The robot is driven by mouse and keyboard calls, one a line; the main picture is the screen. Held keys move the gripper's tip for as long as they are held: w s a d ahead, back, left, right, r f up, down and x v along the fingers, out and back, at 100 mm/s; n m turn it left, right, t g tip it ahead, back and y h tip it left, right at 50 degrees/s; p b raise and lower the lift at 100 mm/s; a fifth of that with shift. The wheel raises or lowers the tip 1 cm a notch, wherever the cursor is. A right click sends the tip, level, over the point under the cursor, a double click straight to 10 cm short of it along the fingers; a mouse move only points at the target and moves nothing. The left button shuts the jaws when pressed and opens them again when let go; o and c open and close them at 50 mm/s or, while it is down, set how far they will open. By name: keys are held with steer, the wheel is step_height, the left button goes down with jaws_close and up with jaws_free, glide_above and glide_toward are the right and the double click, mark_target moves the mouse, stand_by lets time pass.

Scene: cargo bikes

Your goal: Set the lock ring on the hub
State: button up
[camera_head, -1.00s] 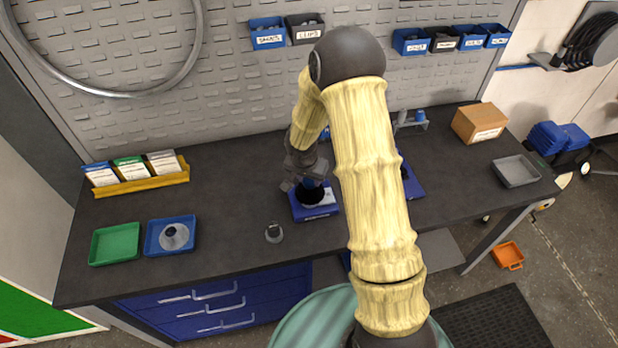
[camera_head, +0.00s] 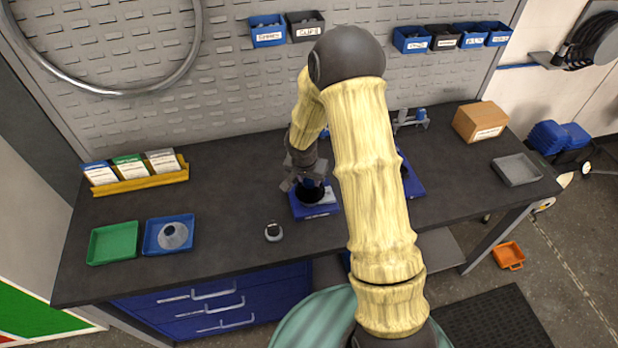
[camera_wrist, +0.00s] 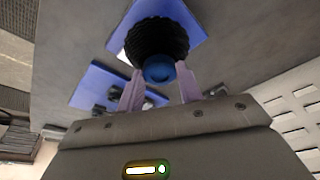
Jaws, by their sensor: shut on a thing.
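My gripper (camera_head: 306,184) reaches down over the blue stand (camera_head: 317,211) at the middle of the bench. It is shut on a small round blue piece, which I take to be the lock ring (camera_wrist: 158,70). In the wrist view the ring sits between the two pale fingertips. Just beyond it is a black ribbed round part, apparently the hub (camera_wrist: 158,36), standing on the blue base. The ring overlaps the hub in this view, and I cannot tell whether they touch. In the head view my gripper partly hides both.
A small grey-and-dark part (camera_head: 273,232) stands on the bench in front. At left are a green tray (camera_head: 113,243) and a blue tray (camera_head: 149,236) holding a grey cone. A second blue stand (camera_head: 413,184) is at right, partly behind my arm. The bench between is clear.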

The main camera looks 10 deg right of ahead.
stand_by(0.4)
steer(key=o, duration=1)
steer(key=shift+f, duration=0.1)
steer(key=shift+o, duration=0.2)
steer(key=b+v, duration=0.1)
steer(key=v, duration=1.6)
steer(key=shift+r+b, duration=0.2)
steer(key=shift+b, duration=0.15)
